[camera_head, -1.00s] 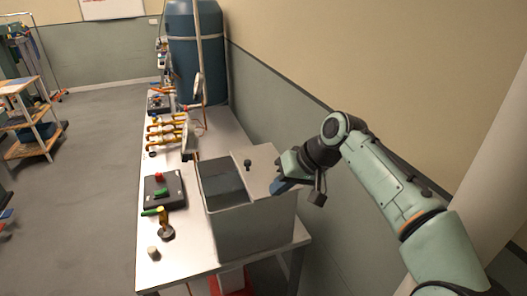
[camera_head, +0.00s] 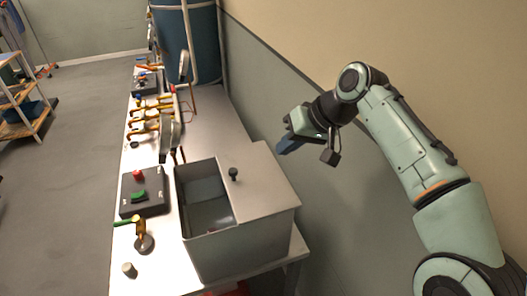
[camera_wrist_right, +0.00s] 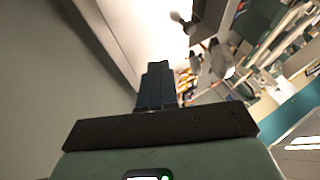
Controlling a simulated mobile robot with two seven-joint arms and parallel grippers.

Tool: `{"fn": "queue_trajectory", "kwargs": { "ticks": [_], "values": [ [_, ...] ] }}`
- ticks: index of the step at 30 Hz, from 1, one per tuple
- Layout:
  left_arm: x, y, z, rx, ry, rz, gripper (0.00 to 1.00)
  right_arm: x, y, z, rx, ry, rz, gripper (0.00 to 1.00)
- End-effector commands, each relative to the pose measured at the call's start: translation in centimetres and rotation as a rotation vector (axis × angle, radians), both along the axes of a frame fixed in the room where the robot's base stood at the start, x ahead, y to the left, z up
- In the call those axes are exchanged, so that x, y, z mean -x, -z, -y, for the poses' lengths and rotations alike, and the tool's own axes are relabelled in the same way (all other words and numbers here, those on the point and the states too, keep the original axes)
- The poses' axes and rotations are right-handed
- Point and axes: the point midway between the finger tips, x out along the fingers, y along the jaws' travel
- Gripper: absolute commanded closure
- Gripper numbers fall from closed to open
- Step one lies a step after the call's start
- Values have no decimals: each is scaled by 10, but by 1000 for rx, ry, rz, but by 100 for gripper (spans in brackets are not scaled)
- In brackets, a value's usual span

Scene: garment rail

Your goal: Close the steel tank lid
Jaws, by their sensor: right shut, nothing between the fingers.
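The steel tank (camera_head: 240,250) is a grey open-topped box at the near end of the bench. Its flat lid (camera_head: 262,190) covers the right part of the top, and the left part is open to the dark inside. A black knob (camera_head: 233,174) stands near the lid's left edge. My right gripper (camera_head: 284,148) is beyond the lid's back right edge, near the wall, apart from lid and knob. Its blue fingers are together and empty; they also show shut in the right wrist view (camera_wrist_right: 157,85). My left gripper is not in view.
A black box with red and green buttons (camera_head: 144,194), a yellow valve with green handle (camera_head: 141,232) and a small cork-like cylinder (camera_head: 129,270) lie left of the tank. Yellow valves (camera_head: 150,115) and a blue tank (camera_head: 187,45) are behind. The wall (camera_head: 330,200) is close on the right.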

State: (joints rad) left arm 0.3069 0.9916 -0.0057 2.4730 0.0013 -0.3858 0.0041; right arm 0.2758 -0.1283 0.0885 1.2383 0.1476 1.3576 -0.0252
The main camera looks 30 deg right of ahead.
Motion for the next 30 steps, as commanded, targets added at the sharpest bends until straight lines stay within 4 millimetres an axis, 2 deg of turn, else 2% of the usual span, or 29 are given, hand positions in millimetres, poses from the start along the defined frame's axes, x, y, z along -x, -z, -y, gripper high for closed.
{"fn": "queue_trajectory", "kwargs": {
  "ticks": [15,21,30],
  "values": [
    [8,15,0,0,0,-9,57,-50,83,-28,-2,0,-5,100],
    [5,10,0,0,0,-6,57,-61,79,-55,1,-3,-2,100],
    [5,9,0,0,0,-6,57,-64,80,-64,0,1,-1,100]
  ]
}}
